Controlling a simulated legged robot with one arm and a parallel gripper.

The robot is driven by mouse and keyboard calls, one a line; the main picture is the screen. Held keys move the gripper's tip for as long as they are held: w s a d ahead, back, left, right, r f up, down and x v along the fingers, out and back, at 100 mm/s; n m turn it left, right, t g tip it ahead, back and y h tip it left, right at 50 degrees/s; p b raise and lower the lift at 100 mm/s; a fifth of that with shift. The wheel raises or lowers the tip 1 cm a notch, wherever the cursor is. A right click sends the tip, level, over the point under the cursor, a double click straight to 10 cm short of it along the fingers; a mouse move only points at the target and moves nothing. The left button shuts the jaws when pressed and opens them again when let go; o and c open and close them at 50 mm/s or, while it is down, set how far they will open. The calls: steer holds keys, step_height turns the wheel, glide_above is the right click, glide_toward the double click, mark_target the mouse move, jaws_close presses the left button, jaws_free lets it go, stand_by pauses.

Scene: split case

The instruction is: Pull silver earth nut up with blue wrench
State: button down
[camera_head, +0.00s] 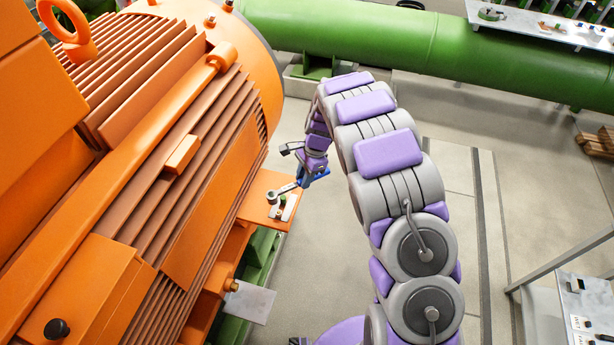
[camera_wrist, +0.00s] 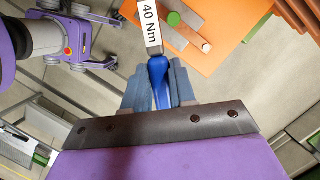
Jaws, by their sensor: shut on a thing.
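My gripper (camera_head: 314,168) is shut on the blue handle of a wrench (camera_head: 318,176). In the wrist view, the blue handle (camera_wrist: 159,82) lies between the two grey-blue fingers (camera_wrist: 160,88), and a white label on the shaft reads "40 Nm". The grey shaft runs left to a round head at an orange plate (camera_head: 257,187) on the motor's side.
The large orange finned motor (camera_head: 180,130) fills the left side. A green pipe (camera_head: 430,40) crosses the back. A metal sheet (camera_head: 249,301) juts out below the orange plate. A table (camera_head: 590,310) stands at the lower right. The floor between is clear.

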steer(key=shift+a+p, duration=0.2)
steer(key=shift+p, duration=0.1)
steer(key=d+f, duration=0.2)
steer(key=d, duration=0.1)
steer(key=shift+d, duration=0.1)
steer(key=shift+f, duration=0.4)
steer(key=x, duration=0.3)
steer(key=shift+w+a, duration=0.25)
steer(key=shift+w, duration=0.05)
stand_by(1.3)
steer(key=shift+a, duration=0.1)
steer(key=shift+a, duration=0.25)
steer(key=shift+s+d, duration=0.1)
